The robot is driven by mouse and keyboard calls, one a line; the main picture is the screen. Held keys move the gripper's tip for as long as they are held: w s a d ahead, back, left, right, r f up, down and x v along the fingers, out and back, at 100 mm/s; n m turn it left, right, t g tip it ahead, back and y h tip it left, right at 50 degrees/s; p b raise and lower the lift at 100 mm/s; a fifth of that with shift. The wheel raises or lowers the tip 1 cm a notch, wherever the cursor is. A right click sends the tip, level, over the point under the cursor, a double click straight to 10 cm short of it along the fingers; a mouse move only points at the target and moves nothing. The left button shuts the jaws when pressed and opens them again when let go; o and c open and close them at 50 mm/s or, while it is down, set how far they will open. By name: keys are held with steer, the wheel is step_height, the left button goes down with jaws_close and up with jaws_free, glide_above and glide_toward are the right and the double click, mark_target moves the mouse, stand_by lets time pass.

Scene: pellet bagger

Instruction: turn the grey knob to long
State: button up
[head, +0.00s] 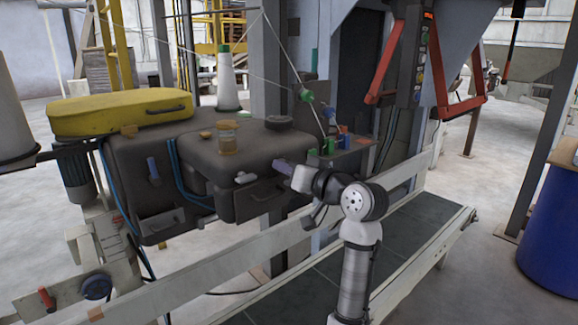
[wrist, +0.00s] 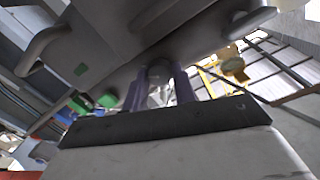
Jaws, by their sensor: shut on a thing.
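My gripper (head: 281,166) reaches the right side of the dark sewing-machine-like housing (head: 195,160) in the head view. In the wrist view its two purple fingers (wrist: 160,88) are shut on a grey knob (wrist: 159,77), which sits between them against the dark housing. The fingers and wrist hide the knob in the head view. I cannot read any marking around it, so which setting it points to cannot be told.
Handles (wrist: 42,48) stick out of the housing on both sides in the wrist view. A conveyor (head: 395,240) runs below my arm. A blue drum (head: 551,235) stands at right.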

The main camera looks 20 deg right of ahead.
stand_by(0.3)
steer(key=o, duration=0.7)
steer(key=b+v, duration=0.4)
steer(key=v, duration=1)
